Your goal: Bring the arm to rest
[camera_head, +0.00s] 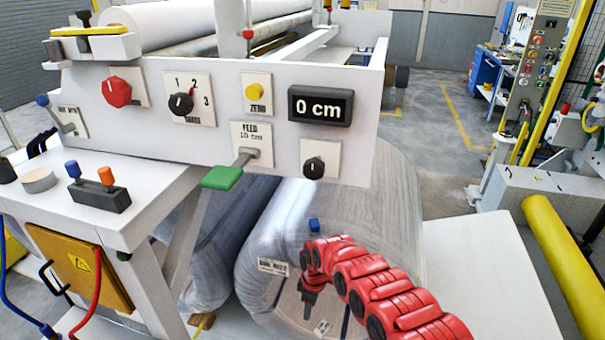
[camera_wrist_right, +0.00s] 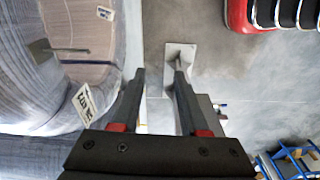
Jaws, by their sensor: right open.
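My right arm comes in red from the lower right in the head view. Its dark gripper (camera_head: 309,300) hangs down in front of the wrapped coil (camera_head: 390,205). In the right wrist view the two fingers of the right gripper (camera_wrist_right: 160,75) stand apart with nothing between them. The wrapped coil (camera_wrist_right: 40,90) is at the left of that view, beside the fingers, with a white label (camera_wrist_right: 83,103). A grey floor with a pale plate (camera_wrist_right: 178,55) shows beyond the fingertips. My left gripper is not in view.
The white machine panel (camera_head: 225,85) above the coil carries knobs, a green-handled feed lever (camera_head: 222,177) and a display (camera_head: 320,106) reading 0 cm. A side table (camera_head: 140,190) stands left. A yellow cylinder (camera_head: 560,250) lies at right. Open floor (camera_head: 430,150) is behind.

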